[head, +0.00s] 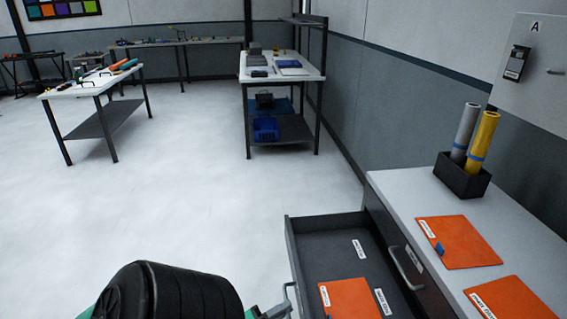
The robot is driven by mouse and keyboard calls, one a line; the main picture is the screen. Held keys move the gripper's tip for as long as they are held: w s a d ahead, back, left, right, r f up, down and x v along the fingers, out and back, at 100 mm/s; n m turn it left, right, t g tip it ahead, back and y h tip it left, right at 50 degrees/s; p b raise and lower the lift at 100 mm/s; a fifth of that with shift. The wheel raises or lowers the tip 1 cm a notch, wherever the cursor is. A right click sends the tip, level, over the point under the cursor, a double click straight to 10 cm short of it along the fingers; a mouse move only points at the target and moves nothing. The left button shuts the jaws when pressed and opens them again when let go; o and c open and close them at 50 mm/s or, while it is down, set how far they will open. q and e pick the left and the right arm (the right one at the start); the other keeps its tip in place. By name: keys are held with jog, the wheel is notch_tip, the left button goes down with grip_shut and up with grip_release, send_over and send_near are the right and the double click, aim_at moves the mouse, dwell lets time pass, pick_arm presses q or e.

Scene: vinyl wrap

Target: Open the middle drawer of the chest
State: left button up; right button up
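The chest (396,190) stands at the right with a pale top. One drawer (310,225) is pulled well out to the left, below a closed drawer front with a metal handle (407,268). The open drawer has a dark grey inside, with an orange folder (349,299) and white labels in it. Its own handle (289,296) shows partly on its front, at the bottom of the view. My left gripper (274,312) is at that handle, mostly cut off by the bottom edge. Whether its fingers grip the handle is not visible. My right gripper is out of view.
On the chest top are orange folders (458,243) and a black holder (462,180) with grey and yellow rolls. A workbench (283,68) stands at the back, another table (95,84) at the far left. The white floor left of the drawer is clear.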

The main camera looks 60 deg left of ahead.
pick_arm(q)
jog(key=o, duration=0.4)
